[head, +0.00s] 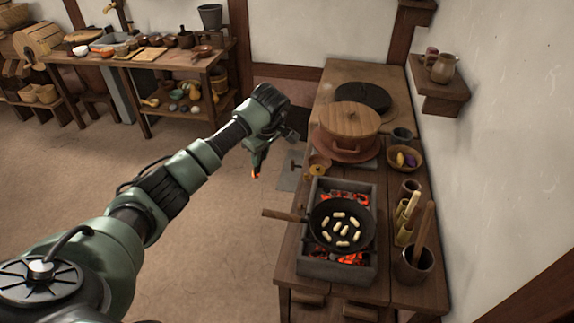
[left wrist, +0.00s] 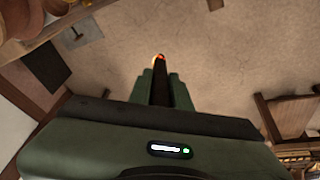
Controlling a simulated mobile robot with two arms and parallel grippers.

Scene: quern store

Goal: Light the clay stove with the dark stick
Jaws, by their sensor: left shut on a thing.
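My left gripper (head: 258,160) is shut on a dark stick (left wrist: 160,85) whose tip glows orange. In the head view only the glowing end of the stick (head: 256,175) shows below the fingers, over the floor left of the counter. A grey rectangular stove (head: 310,268) with glowing coals stands on the counter, right of and below the gripper in the picture. A black pan (head: 341,225) with several pale pieces sits on it. Behind it is a reddish-brown round pot or stove (head: 345,153) with a wooden lid; no flame shows there. My right gripper is not in view.
The wooden counter (head: 343,290) runs along the right wall. The pan's handle (head: 284,215) sticks out past its left edge. A pot of tools (head: 413,268) and a bowl (head: 405,160) stand at the right. Open floor (head: 210,240) lies to the left.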

